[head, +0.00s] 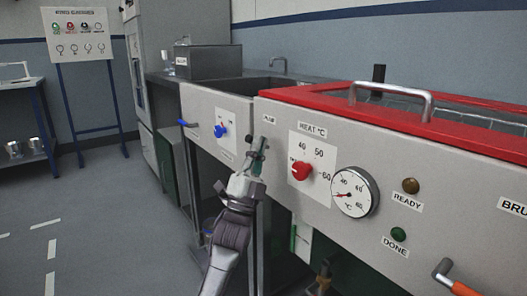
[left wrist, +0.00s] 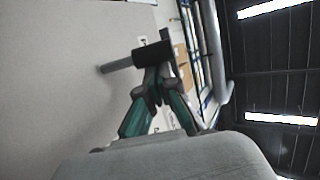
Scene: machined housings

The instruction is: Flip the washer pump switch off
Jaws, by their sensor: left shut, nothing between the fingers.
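My left gripper (head: 257,155) is shut and empty, with its teal fingers close to the front panel of the machine. Just above it is a small label plate (head: 269,119), too small to read surely. The pump switch is mostly hidden behind the fingertips in the head view. In the left wrist view, a grey stem with a black end (left wrist: 117,67), which looks like the switch lever, sticks out from the pale panel. The left fingertips (left wrist: 155,70) are at its black end; I cannot tell whether they touch. My right gripper is not in view.
A red heat knob (head: 301,171) and a round temperature gauge (head: 354,192) are right of the gripper. A blue knob (head: 221,131) and a blue lever (head: 187,123) are left. An orange-handled lever (head: 456,279) juts out lower right. The floor at left is clear.

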